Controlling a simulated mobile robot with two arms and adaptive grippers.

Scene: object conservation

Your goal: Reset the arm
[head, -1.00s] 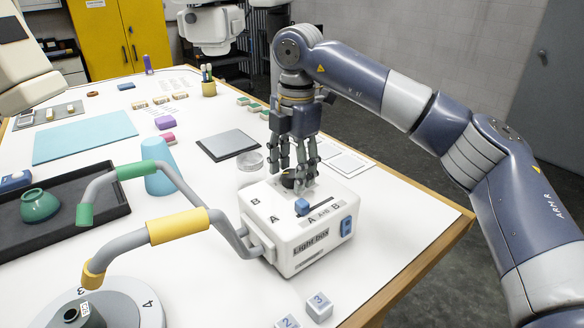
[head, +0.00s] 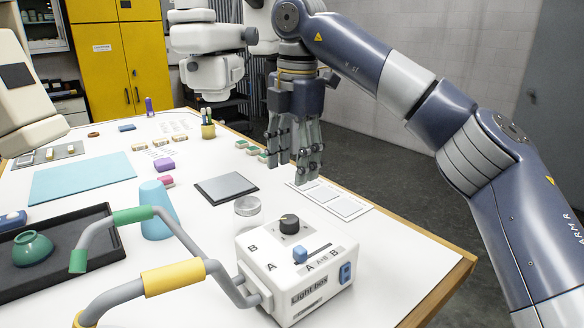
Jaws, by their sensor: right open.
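My right gripper (head: 296,165) points down in the head view, behind and above the light box, with nothing between its fingers. Its fingers are apart and clear of the box. The white light box (head: 268,260) stands near the table's right side, with a black knob (head: 289,224) and a blue slider (head: 300,254) on top and a blue switch (head: 346,272) on its front. My left gripper does not show clearly enough to be made out.

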